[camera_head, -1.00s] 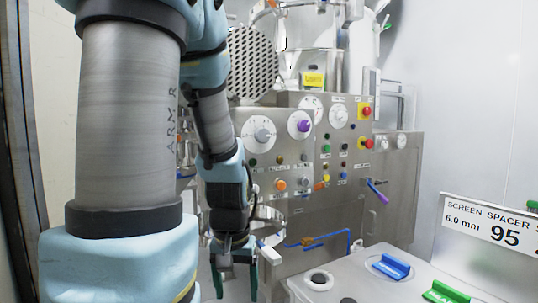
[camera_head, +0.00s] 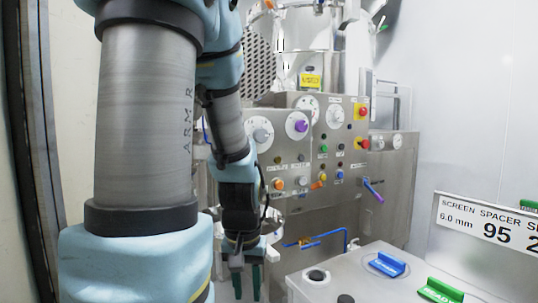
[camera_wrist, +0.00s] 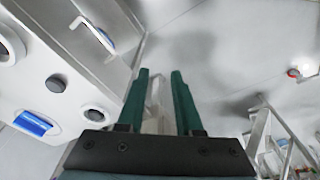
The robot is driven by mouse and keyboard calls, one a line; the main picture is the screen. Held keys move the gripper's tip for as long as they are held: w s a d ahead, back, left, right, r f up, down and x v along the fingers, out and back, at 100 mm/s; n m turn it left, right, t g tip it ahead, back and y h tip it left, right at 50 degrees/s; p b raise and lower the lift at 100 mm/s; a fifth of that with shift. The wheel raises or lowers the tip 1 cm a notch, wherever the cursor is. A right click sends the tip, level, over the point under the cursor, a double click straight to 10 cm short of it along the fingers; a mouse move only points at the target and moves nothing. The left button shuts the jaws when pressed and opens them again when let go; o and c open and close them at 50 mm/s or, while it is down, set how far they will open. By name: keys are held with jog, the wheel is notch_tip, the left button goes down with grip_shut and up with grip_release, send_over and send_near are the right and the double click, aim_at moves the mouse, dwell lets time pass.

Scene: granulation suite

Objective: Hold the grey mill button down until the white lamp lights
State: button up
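The steel control panel (camera_head: 290,215) stands in the middle of the head view, with several coloured buttons and dials. A pale grey button (camera_head: 302,181) sits in its lower row, right of an orange one (camera_head: 278,184). The labels are too small to read, so I cannot tell whether it is the mill button. I cannot pick out a lit white lamp. My gripper (camera_head: 247,282) points down, low and in front of the panel, apart from the buttons. In the wrist view its two green fingers (camera_wrist: 160,75) are spread, with nothing between them.
A steel bench (camera_head: 345,280) with a blue handle (camera_head: 387,265) and a green handle (camera_head: 443,291) stands at lower right. A blue pipe (camera_head: 322,238) and a purple-tipped lever (camera_head: 373,189) jut out near the panel. Pale open floor (camera_wrist: 210,75) lies below my gripper.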

grip_shut()
dwell(1.1)
